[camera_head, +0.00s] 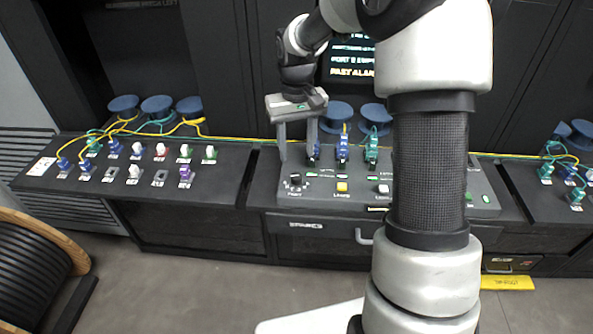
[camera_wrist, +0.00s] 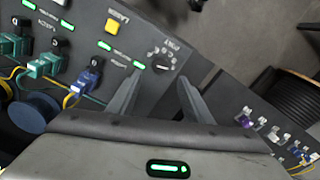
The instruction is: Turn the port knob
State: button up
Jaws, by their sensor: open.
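The port knob (camera_head: 295,181) is a small black dial with pale marks around it, at the left front of the middle dark console panel (camera_head: 318,196). In the wrist view the knob (camera_wrist: 163,59) sits just beyond the fingertips, roughly in line with the gap between them. My gripper (camera_head: 298,160) is open and empty, its two grey fingers pointing down above and behind the knob. In the wrist view the fingers of my gripper (camera_wrist: 160,82) stand apart on either side of the gap. I see no contact with the knob.
A yellow button (camera_head: 342,187) and a white button (camera_head: 383,190) stand right of the knob. Blue and teal connectors (camera_head: 343,150) with cables rise close behind, beside my right finger. A left panel (camera_head: 120,190) holds several more connectors. The space in front of the console is clear.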

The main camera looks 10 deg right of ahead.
aim_at(297, 175)
notch_tip(297, 175, down, 8)
jog(key=shift+f, duration=0.1)
jog(key=shift+c, duration=0.3)
jog(key=c, duration=1)
